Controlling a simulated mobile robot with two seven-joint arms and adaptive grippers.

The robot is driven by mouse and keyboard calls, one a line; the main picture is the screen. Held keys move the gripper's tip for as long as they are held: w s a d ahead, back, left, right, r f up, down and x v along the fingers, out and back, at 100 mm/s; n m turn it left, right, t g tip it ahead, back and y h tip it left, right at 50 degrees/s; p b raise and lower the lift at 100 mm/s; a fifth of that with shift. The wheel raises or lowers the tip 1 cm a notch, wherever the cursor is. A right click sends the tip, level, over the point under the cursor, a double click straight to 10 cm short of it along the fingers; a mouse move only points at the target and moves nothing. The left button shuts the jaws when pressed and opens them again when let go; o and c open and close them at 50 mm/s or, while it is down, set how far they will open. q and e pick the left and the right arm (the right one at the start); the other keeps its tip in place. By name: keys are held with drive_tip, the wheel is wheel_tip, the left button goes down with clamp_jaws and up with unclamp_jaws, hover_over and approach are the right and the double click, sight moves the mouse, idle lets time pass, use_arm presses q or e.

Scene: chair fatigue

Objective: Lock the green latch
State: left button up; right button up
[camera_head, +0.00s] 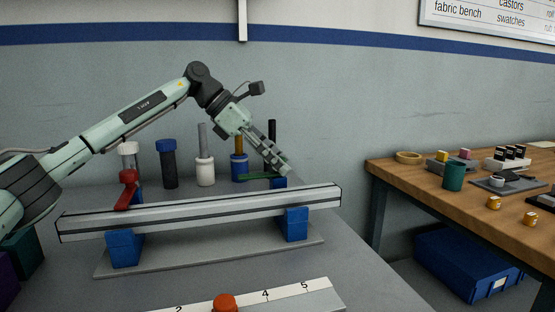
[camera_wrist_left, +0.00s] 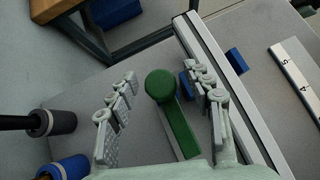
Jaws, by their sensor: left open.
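The green latch (camera_head: 260,176) is a lever with a round knob, at the right end of the pale metal beam (camera_head: 205,207). In the head view it lies roughly level along the back of the beam, partly hidden by my left gripper (camera_head: 282,166). In the left wrist view the latch (camera_wrist_left: 180,130) lies between the two spread fingers of my left gripper (camera_wrist_left: 160,78), its knob near the fingertips. The fingers look apart from it, the right one closer. My right gripper is out of view.
A red latch (camera_head: 127,190) stands raised at the beam's left end. Blue blocks (camera_head: 125,248) support the beam over a grey plate. Bottle-like posts (camera_head: 205,170) stand behind it. A ruled strip (camera_head: 300,298) with an orange knob lies in front. A wooden bench (camera_head: 470,195) stands right.

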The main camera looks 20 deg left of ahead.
use_arm(q)
drive_tip(key=shift+c, duration=0.6)
clamp_jaws()
